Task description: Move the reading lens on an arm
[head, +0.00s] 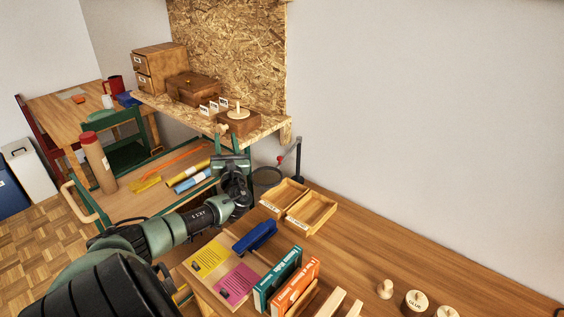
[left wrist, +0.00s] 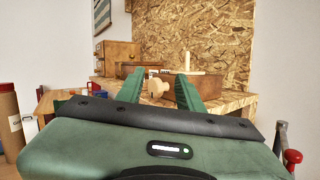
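The reading lens (head: 267,177) is a dark round ring on a jointed grey arm (head: 298,152) with a red knob (head: 279,160). It stands at the back of the wooden bench, against the white wall. The red knob also shows at the right edge of the left wrist view (left wrist: 292,157). My left gripper (head: 234,143) is open, to the left of the lens and apart from it. Its two green fingers (left wrist: 155,88) point toward the shelf. A pale wooden knob shows in the gap between them; I cannot tell its distance. My right gripper is not in view.
A chipboard shelf (head: 270,127) holding wooden boxes stands ahead of the left gripper. Two wooden trays (head: 312,212), a blue stapler-like object (head: 255,236), upright books (head: 279,278) and wooden knobs (head: 414,301) are on the bench.

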